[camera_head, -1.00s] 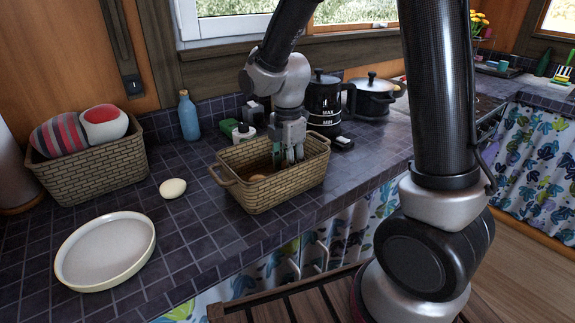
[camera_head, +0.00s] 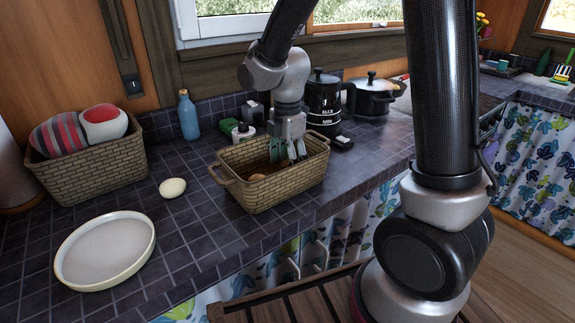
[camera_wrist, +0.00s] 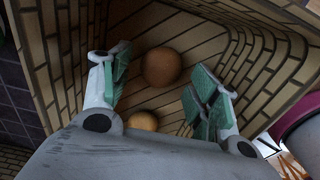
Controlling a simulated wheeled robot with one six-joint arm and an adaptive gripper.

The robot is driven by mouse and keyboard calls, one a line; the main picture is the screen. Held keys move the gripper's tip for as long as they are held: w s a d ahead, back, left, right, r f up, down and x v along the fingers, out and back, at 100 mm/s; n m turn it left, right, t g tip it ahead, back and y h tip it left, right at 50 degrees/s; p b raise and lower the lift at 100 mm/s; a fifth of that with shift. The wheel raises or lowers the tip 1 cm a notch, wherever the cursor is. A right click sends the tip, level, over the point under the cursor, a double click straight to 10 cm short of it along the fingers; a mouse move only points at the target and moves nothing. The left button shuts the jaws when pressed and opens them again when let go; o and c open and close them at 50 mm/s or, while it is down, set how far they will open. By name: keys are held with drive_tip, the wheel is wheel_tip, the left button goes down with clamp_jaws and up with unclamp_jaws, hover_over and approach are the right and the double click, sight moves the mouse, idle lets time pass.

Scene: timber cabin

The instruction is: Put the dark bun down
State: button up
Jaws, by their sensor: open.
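The dark bun (camera_wrist: 162,67) is brown and round and lies in the wicker basket (camera_head: 285,187), between and beyond my fingertips in the wrist view. A lighter tan bun (camera_wrist: 143,121) lies nearer the wrist in the same basket; a bun (camera_head: 257,178) also shows at the basket's left end in the head view. My gripper (camera_head: 289,155) points down into the basket with its green-padded fingers spread apart, and the wrist view shows nothing held between them. In the head view the dark bun is hidden or too unclear to make out.
The basket walls (camera_wrist: 65,62) surround the fingers. A pale egg-like thing (camera_head: 172,188) and a round white plate (camera_head: 105,250) are on the tiled counter to the left. Another basket (camera_head: 95,172) holds cushion-like balls. A black kettle (camera_head: 323,103) and a pot (camera_head: 372,97) stand behind.

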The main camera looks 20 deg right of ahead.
wheel_tip(320, 180, up, 11)
drive_tip(key=s+d+r+m+t, duration=0.2)
drive_tip(key=s+d+m, duration=0.5)
drive_tip(key=s+m, duration=0.2)
drive_tip(key=s+d+r+m+t, duration=0.2)
drive_tip(key=s+d+r+m, duration=0.1)
drive_tip(key=s+d+m, duration=0.5)
drive_tip(key=s+m, duration=0.2)
drive_tip(key=m, duration=0.2)
drive_tip(key=shift+r+m, duration=0.3)
drive_tip(key=shift+r, duration=0.05)
